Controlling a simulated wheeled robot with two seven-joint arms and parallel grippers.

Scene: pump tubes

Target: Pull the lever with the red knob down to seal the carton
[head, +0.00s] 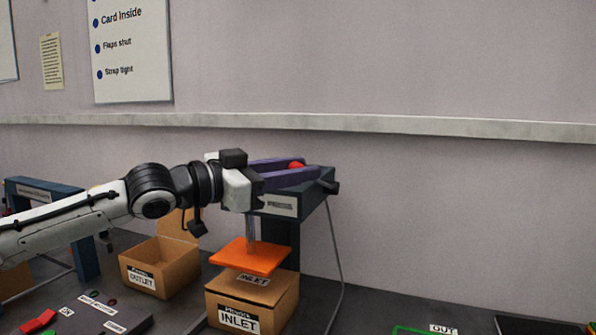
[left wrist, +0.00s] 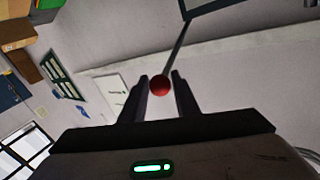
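The red knob (head: 296,165) sits at the fingertips of my left gripper (head: 300,171) in the head view. In the left wrist view the red knob (left wrist: 160,86) lies between the two purple fingers (left wrist: 158,92), with small gaps at its sides, so the fingers look open around it. A thin lever rod (left wrist: 176,50) runs from the knob up to a dark part. The press (head: 300,200) has an orange plate (head: 250,256) hanging just above the carton labelled INLET (head: 270,306). My right gripper is not in view.
An open carton labelled OUTLET (head: 160,272) stands left of the press. A dark panel with buttons (head: 95,320) is at the front left. A cable (head: 337,270) hangs right of the press. A green-edged area marked OUT (head: 425,330) is at the lower right.

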